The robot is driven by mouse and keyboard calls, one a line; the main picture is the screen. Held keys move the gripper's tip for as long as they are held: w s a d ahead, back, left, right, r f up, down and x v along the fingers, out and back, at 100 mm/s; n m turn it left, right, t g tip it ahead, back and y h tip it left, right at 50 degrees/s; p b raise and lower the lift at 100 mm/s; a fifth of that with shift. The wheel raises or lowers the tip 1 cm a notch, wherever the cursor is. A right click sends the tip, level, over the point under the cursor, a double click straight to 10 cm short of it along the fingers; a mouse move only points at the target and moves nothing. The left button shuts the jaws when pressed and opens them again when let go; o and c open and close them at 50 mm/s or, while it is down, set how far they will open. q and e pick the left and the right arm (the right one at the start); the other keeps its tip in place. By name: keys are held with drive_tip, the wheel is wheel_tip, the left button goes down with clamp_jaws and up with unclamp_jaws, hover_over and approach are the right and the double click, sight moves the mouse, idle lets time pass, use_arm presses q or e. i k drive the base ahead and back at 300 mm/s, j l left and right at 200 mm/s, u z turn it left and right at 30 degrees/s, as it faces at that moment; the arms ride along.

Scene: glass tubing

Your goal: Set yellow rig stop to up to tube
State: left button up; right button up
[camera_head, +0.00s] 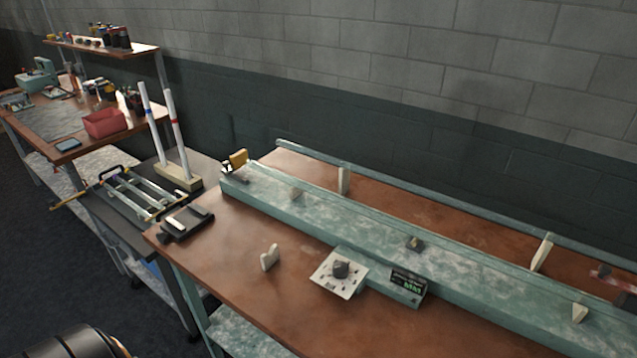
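The yellow stop (238,160) is a small block at the left end of the long green rig (330,216) on the brown bench. A thin bar or tube runs along the rig's back edge, but whether a tube touches the yellow stop is too small to tell. Two white tubes stand upright in a wooden block left of the rig: one with a blue band (147,108) and one with a red band (175,122). Neither of my grippers shows; only a dark rounded part of mine is at the bottom left.
A dial plate (339,272) and a green-lit display (408,284) sit on the rig's front. A pale wedge (270,257) and a dark tray (186,223) are on the bench. A cart with a tube rack (140,192) adjoins it. The front bench is mostly clear.

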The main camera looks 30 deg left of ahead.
sight(237, 161)
drive_tip(key=u, duration=1.65)
drive_tip(key=i+j, duration=0.15)
drive_tip(key=j, duration=0.25)
drive_tip(key=i+j, duration=0.15)
drive_tip(key=j, duration=0.25)
drive_tip(key=i+j, duration=0.15)
drive_tip(key=j, duration=0.25)
drive_tip(key=i+j, duration=0.1)
drive_tip(key=j, duration=0.3)
drive_tip(key=i+j, duration=0.15)
drive_tip(key=j, duration=0.25)
drive_tip(key=i+j, duration=0.15)
drive_tip(key=j, duration=0.25)
drive_tip(key=i+j, duration=0.15)
drive_tip(key=j, duration=0.25)
